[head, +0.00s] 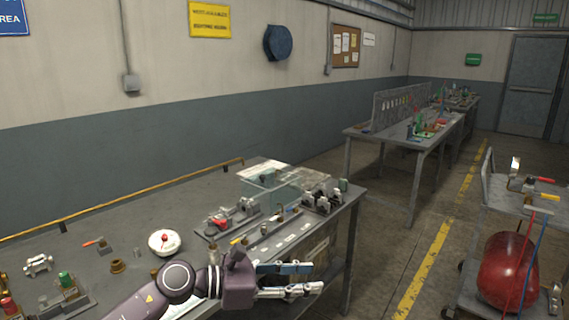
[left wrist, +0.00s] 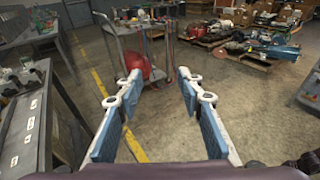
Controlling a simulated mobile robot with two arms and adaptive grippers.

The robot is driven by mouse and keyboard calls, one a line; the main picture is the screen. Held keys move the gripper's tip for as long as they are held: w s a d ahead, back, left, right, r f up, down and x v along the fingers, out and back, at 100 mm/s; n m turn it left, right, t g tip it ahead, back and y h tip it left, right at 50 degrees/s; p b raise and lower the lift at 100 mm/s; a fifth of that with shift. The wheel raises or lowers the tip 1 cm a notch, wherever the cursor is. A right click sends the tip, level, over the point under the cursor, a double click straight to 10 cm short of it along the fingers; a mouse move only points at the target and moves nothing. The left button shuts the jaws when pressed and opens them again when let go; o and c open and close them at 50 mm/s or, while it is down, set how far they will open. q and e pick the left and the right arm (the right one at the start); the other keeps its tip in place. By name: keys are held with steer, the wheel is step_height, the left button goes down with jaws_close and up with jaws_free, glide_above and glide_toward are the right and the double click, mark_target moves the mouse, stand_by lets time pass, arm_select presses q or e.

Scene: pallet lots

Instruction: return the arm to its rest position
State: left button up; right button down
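My left gripper (head: 304,279) reaches in from the lower left of the head view, over the front right edge of the grey workbench (head: 134,216). Its two fingers are apart with nothing between them. In the left wrist view the same open fingers (left wrist: 156,90) point out over the bare floor. My right gripper is not in view.
The workbench holds valves, fittings and a clear panel (head: 283,186). A cart with a red tank (head: 507,272) stands at the right. Another table (head: 432,137) stands behind. Several loaded pallets (left wrist: 262,48) lie farther off. Floor with a yellow line (head: 424,268) is open between.

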arm_select(q)
step_height(320, 180, up, 6)
steer(key=f+n+t+h, duration=0.1)
steer(key=n+t+h, duration=0.1)
steer(key=n+t, duration=0.55)
steer(key=w+a+n+t+y, duration=0.2)
steer(key=a+n+t+y, duration=0.35)
steer(key=n, duration=0.85)
steer(key=s+a+f+n+g+y, duration=0.1)
steer(key=s+a+f+n+y, duration=0.2)
steer(key=a+f+n+y, duration=0.35)
steer(key=s+a+f+n+g+y, duration=0.2)
steer(key=s+a+f+n+y, duration=0.15)
steer(key=a+f+n, duration=0.65)
steer(key=s+a+f+n+g+y, duration=0.1)
steer(key=s+f+n+g, duration=0.6)
steer(key=s, duration=0.7)
steer(key=s+a+f+n+g+y, duration=0.15)
steer(key=s+f+n+g, duration=0.25)
steer(key=s+f, duration=0.7)
steer(key=s+f+g+h, duration=0.1)
steer(key=s+f, duration=0.1)
steer(key=f, duration=0.9)
steer(key=s+f, duration=0.3)
steer(key=f, duration=0.9)
steer(key=s+a+f+g, duration=0.1)
steer(key=s+a+f, duration=0.2)
steer(key=s+f, duration=1.4)
